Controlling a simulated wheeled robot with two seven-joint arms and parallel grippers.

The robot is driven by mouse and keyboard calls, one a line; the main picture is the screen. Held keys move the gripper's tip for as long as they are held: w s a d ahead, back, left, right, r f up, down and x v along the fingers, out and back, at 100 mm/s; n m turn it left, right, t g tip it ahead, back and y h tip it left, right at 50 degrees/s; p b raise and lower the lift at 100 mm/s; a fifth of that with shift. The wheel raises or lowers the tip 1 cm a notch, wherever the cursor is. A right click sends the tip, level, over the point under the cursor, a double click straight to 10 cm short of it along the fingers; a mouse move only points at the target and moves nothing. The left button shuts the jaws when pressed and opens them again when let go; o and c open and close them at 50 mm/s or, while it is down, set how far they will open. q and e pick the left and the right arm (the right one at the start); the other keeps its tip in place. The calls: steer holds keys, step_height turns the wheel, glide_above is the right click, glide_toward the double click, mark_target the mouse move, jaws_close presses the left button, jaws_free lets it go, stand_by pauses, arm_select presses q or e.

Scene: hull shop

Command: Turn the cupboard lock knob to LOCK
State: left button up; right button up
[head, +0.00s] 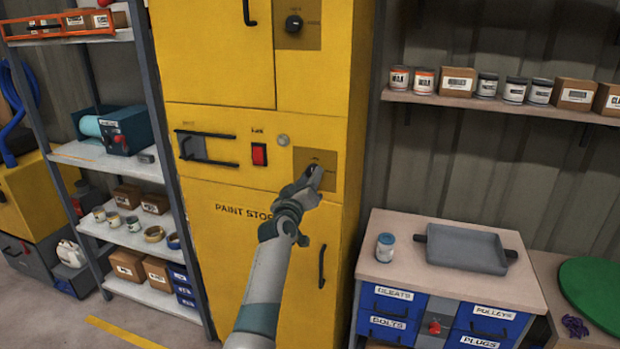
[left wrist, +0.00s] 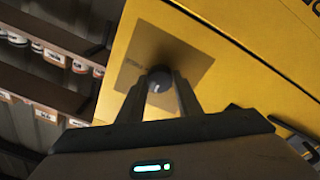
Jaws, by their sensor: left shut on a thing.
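The yellow paint cupboard (head: 240,250) stands in the middle of the head view. A darker square plate (head: 326,160) on its front carries the lock knob, which my left gripper (head: 312,178) mostly hides there. In the left wrist view the round grey knob (left wrist: 160,80) sits between the two fingers on the brown plate (left wrist: 190,58). My left gripper is shut on the knob. The lettering on the plate is too small and blurred to read, so I cannot tell which mark the knob points to. My right gripper is not in view.
A black knob (head: 293,24) sits on another plate higher up. A red switch (head: 259,154) and a barred handle (head: 207,148) are left of my gripper. A vertical door handle (head: 322,266) is just below it. A workbench (head: 400,262) with a grey tray (head: 466,248) stands at right.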

arm_select(q)
steer(key=o, duration=1)
steer(key=shift+o, duration=0.2)
steer(key=p+v, duration=1)
steer(key=v, duration=0.7)
steer(key=shift+s, duration=0.2)
steer(key=shift+a+f, duration=0.1)
steer(key=shift+f, duration=0.05)
